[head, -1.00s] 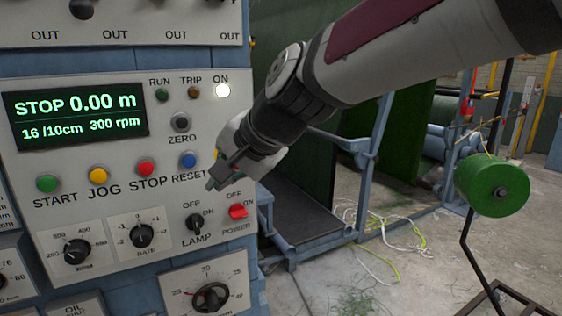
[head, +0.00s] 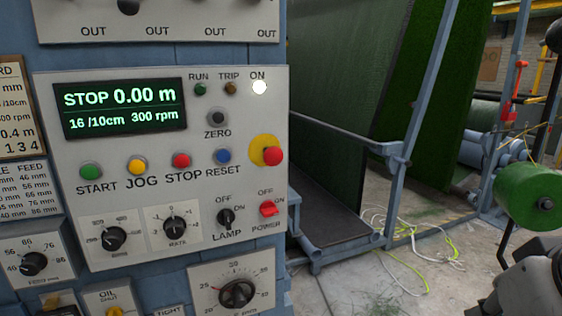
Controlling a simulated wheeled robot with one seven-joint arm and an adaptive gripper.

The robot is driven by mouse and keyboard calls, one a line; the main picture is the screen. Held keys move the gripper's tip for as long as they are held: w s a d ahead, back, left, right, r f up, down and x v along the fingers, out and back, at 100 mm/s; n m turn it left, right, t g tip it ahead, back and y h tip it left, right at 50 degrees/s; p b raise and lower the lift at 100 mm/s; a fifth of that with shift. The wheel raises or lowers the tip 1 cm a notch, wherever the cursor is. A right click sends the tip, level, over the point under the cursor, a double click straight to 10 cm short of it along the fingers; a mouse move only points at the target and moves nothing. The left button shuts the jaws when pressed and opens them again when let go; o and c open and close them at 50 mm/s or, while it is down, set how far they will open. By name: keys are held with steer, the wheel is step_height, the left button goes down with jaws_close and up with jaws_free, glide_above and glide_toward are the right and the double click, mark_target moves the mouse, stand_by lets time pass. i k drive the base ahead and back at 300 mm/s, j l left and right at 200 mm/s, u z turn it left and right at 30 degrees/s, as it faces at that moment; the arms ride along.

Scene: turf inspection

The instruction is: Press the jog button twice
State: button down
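The yellow JOG button (head: 137,166) is on the light grey control panel (head: 60,240), between the green START button (head: 91,171) and the red STOP button (head: 181,160). The panel's display (head: 120,108) reads STOP, 0.00 m, 16 /10cm and 300 rpm. The white ON lamp (head: 259,87) is lit; the RUN and TRIP lamps look dark. Part of my arm shows at the lower right corner, well away from the panel. My gripper's fingers are not in view, and nothing covers the JOG button.
A blue RESET button (head: 223,156) and a red mushroom button on a yellow base (head: 272,155) are right of STOP. Below are knobs, a LAMP switch (head: 226,217) and a red POWER switch (head: 268,208). Yellow and white cables (head: 420,235) lie on the floor. A green roll (head: 530,195) stands right.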

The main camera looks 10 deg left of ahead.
mark_target(136, 166)
steer(key=u, duration=1.15)
